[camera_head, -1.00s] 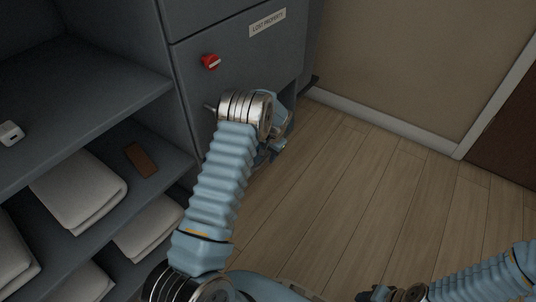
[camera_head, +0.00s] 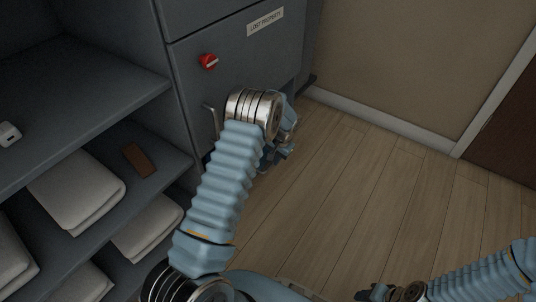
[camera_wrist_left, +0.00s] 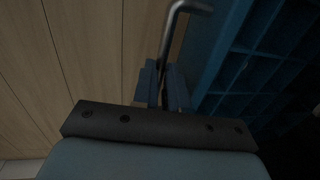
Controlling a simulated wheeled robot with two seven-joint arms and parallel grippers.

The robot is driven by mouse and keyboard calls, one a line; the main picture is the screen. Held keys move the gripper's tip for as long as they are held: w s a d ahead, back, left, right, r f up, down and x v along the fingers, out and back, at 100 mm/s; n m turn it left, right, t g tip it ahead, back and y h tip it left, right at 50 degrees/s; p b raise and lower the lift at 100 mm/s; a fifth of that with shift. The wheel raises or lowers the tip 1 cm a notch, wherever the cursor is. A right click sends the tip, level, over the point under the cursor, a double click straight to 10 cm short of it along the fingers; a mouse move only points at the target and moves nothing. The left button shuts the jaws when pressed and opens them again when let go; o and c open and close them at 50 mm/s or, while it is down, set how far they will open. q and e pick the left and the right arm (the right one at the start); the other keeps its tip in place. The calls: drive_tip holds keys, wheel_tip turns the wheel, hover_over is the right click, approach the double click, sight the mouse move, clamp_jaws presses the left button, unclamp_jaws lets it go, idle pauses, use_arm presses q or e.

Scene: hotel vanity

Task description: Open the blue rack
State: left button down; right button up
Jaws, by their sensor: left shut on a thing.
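In the left wrist view, a dark blue rack (camera_wrist_left: 262,45) with a grid of slots fills the right side. A bent metal bar (camera_wrist_left: 171,35), looking like a handle, runs down between the two fingers of my left gripper (camera_wrist_left: 163,88), which is shut on it. The bar's bent end also shows in the head view (camera_head: 213,118), left of my wrist and in front of the grey cabinet. My left wrist and forearm hide the rack and most of the gripper there. My right gripper (camera_head: 378,293) is partly in view at the bottom edge; its jaws are unclear.
The grey cabinet (camera_head: 185,100) has a red knob (camera_head: 208,62) and a "Lost Property" label (camera_head: 265,21). Shelves at left hold folded towels (camera_head: 78,188) and a brown item (camera_head: 139,160). The wooden floor (camera_head: 350,190) at right is clear.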

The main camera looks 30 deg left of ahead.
use_arm(q)
drive_tip(key=s+d+b, duration=0.2)
drive_tip(key=d, duration=2.8)
drive_tip(key=shift+s, duration=0.15)
drive_tip(key=shift+d, duration=0.1)
drive_tip(key=c, duration=1.2)
unclamp_jaws()
drive_tip(key=shift+o, duration=0.2)
wheel_tip(320, 180, up, 14)
drive_tip(key=d+p, duration=0.2)
drive_tip(key=shift+d+f, duration=0.25)
drive_tip(key=shift+d, duration=0.1)
drive_tip(key=shift+s, duration=0.2)
